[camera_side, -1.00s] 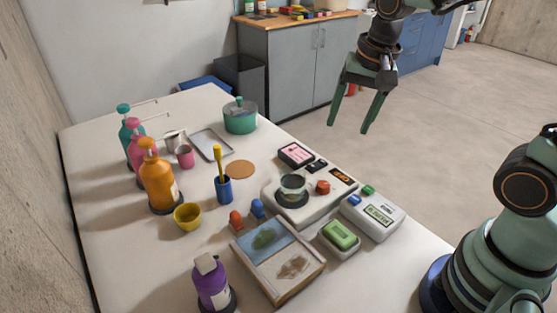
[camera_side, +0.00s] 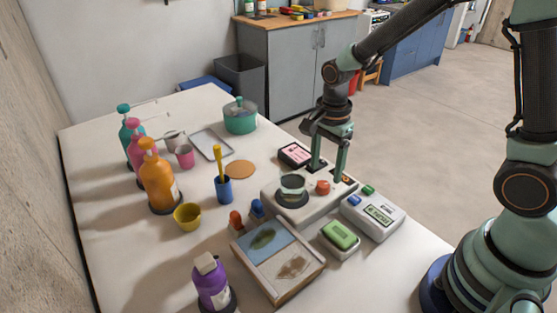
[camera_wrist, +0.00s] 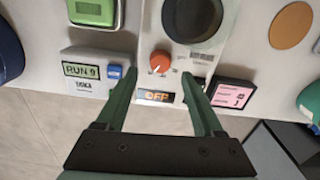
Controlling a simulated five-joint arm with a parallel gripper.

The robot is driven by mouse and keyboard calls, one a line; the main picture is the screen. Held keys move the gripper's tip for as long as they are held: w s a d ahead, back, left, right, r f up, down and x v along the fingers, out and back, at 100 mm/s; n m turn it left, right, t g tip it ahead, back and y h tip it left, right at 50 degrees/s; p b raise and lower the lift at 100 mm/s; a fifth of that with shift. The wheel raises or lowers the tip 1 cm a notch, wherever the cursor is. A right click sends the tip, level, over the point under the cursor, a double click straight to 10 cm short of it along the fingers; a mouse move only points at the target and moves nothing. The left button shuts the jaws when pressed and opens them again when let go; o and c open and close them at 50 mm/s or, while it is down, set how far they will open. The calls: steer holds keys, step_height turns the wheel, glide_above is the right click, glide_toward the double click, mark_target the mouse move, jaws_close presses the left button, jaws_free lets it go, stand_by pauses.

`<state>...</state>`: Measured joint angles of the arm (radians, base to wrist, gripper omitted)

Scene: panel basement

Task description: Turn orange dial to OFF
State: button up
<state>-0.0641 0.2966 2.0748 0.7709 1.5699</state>
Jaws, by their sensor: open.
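The orange dial (camera_side: 323,187) sits on a pale panel unit (camera_side: 310,208) beside a dark round plate with a glass-like dish (camera_side: 292,185). In the wrist view the orange dial (camera_wrist: 160,62) has a pale pointer mark, and a small display (camera_wrist: 156,96) near it reads OFF in orange. My gripper (camera_side: 329,170) is open and empty, low over the back edge of the unit. In the wrist view its green fingers (camera_wrist: 164,84) stand apart, one on each side of the display, with the dial just beyond the tips. Whether the fingers touch the unit, I cannot tell.
A white timer box (camera_side: 373,217) with a green display and a pink-screened box (camera_side: 295,154) flank the unit. Bottles and cups stand further left.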

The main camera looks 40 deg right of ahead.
mark_target(324, 184)
steer(key=shift+f, duration=2.15)
jaws_close()
